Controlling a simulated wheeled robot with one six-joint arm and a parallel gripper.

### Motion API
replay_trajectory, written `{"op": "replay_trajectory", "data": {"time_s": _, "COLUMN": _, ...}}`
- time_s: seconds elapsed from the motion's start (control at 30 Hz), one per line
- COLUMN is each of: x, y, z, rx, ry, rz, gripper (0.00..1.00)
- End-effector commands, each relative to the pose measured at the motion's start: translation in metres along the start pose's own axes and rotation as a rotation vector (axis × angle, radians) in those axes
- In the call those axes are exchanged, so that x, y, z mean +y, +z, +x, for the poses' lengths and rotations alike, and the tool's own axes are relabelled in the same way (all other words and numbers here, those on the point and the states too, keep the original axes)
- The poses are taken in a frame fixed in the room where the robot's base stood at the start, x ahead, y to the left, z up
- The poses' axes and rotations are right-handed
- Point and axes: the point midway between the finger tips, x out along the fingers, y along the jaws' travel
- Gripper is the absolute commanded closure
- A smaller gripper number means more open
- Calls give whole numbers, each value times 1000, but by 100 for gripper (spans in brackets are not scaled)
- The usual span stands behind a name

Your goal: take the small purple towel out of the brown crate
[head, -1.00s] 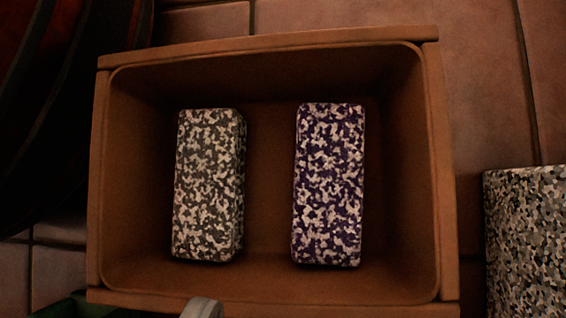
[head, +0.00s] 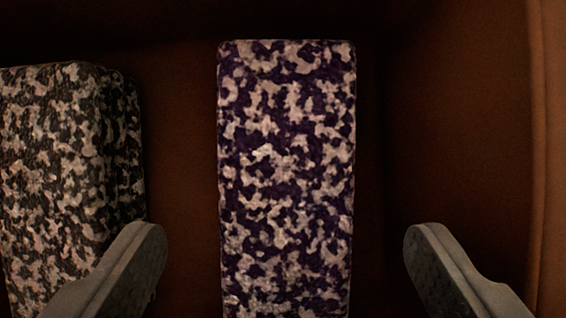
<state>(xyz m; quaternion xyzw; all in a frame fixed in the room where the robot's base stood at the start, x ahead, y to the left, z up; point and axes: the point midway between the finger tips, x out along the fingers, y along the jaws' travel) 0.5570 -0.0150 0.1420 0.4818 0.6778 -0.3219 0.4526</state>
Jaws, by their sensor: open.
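The small purple towel (head: 287,170) is a long block speckled purple and pale pink. It lies in the brown crate (head: 545,150), near the middle of the head view, and its lower end runs to the bottom edge of the picture. My gripper (head: 285,245) is open, with one finger on each side of the towel. There is a gap between each finger and the towel, so neither appears to touch it. The left finger overlaps the edge of the grey towel in the picture.
A grey and pale speckled towel (head: 60,170) lies left of the purple one, close to my left finger. The crate's right wall stands beyond my right finger. Bare crate floor shows on both sides of the purple towel.

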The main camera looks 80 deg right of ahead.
Motion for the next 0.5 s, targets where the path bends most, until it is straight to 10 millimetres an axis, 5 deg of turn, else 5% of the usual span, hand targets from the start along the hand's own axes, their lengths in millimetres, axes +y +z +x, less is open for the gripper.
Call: {"op": "replay_trajectory", "data": {"time_s": 0.5, "x": -1, "y": 1, "z": 49, "rx": 0, "ry": -1, "rz": 0, "gripper": 20}}
